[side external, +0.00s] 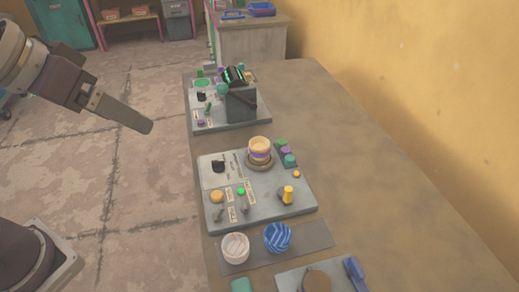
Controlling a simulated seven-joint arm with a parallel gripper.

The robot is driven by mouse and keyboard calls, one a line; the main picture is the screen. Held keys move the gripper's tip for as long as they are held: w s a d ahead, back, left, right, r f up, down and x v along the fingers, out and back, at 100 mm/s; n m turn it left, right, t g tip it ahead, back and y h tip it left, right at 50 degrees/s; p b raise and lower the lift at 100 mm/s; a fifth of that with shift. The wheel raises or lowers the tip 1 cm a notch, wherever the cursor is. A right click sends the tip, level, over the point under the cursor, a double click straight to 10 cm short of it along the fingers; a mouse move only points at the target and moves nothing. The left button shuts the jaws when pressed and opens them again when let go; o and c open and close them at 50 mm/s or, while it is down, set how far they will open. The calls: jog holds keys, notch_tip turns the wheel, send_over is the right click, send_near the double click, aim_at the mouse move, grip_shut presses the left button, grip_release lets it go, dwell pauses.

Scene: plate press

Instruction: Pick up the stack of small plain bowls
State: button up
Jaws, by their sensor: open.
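A small stack of cream-yellow bowls with a purple band (259,147) sits upright on a round brown seat (261,166) on the middle grey control panel. It looks plain, but details are too small to be sure. A white bowl with reddish markings (235,249) and a blue striped bowl (278,238) stand side by side on a grey strip (316,236) nearer the camera. My gripper (145,125) is open and empty, left of the table and above the floor, well apart from the stack. Its fingers overlap in this view.
The middle panel (215,177) carries knobs, switches and a yellow lever (287,195) close to the stack. A panel with a dark raised box (240,104) stands behind. A grey plate (290,279) with a blue-handled item is in front. The table's right side is clear.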

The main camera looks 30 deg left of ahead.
jog(key=w+d+f+n+t, duration=0.1)
jog(key=w+d+f, duration=0.15)
jog(key=w, duration=0.45)
jog(key=w+d+f+t, duration=0.1)
jog(key=w+d+f, duration=0.15)
jog(key=w, duration=0.35)
jog(key=n+t+y, duration=0.1)
jog(key=t+y, duration=0.1)
send_over(258, 146)
jog(key=s, duration=0.6)
notch_tip(258, 146, down, 12)
jog(key=f+t, duration=0.1)
jog(key=f, duration=0.1)
jog(key=f+t+y, duration=0.1)
jog(key=f, duration=0.2)
jog(key=w+f, duration=0.1)
jog(key=f, duration=0.2)
jog(key=shift+d+t, duration=0.3)
jog(key=shift+t, duration=0.1)
jog(key=x, duration=0.6)
jog(key=shift+w+f, duration=0.25)
jog(key=shift+f, duration=0.05)
jog(key=c, duration=1.5)
